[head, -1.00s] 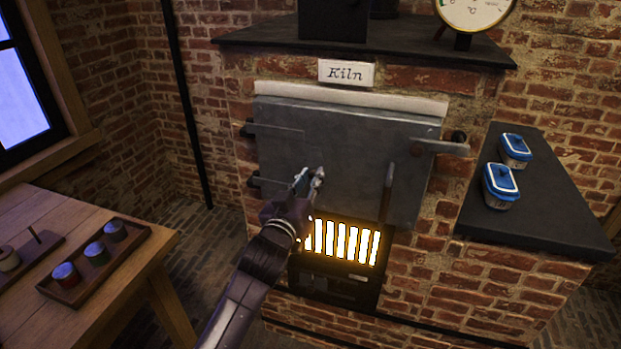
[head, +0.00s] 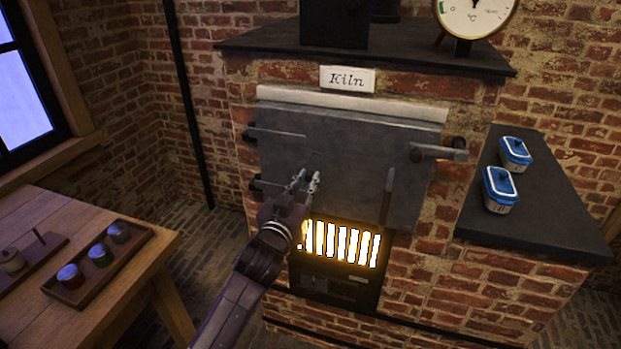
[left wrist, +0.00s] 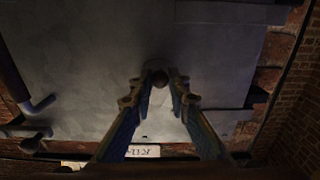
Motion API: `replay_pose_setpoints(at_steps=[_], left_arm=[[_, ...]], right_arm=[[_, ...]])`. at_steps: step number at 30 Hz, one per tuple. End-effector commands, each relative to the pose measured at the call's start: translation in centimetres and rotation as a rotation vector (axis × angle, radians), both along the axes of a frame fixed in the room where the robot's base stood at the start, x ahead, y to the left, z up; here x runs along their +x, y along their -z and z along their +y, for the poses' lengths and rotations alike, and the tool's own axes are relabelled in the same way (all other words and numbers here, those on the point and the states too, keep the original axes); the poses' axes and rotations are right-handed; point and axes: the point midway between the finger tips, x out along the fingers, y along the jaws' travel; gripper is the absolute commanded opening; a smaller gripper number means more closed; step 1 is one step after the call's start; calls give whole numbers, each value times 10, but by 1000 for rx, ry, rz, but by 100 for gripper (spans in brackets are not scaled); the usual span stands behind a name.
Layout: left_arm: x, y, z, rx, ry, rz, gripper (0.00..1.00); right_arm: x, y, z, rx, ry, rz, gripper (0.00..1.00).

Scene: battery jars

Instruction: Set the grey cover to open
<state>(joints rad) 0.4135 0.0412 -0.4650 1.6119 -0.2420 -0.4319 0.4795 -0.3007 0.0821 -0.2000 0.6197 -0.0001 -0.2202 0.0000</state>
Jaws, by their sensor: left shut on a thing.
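The grey cover (head: 345,135) is the metal door on the front of the kiln, lying across its opening below the "Kiln" sign. My left gripper (head: 307,178) is at the lower left part of the cover, in front of it. In the left wrist view the grey cover (left wrist: 95,60) fills most of the picture. There the left fingertips (left wrist: 155,82) are closed about a small dark round knob (left wrist: 160,78) in front of the cover. In the head view this knob is hidden by the gripper. My right gripper is not in view.
A latch bar (head: 438,153) spans the cover's right edge, and an upright handle (head: 388,195) hangs lower right. A glowing grate (head: 342,243) is below. Blue-lidded tubs (head: 501,190) stand on the right ledge. A tray (head: 140,245) with jars is on the left table.

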Motion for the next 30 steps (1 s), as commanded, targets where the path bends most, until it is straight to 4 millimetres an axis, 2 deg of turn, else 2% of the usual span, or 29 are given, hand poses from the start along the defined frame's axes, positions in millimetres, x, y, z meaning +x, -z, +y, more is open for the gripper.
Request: replay_pose_setpoints(at_steps=[1,6,30], left_arm=[[1,-3,3,43,-1,-12,0],[3,-7,10,196,0,-61,0],[11,-33,35,893,0,-289,0]], right_arm=[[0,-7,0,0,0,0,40],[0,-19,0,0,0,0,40],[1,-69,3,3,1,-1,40]])
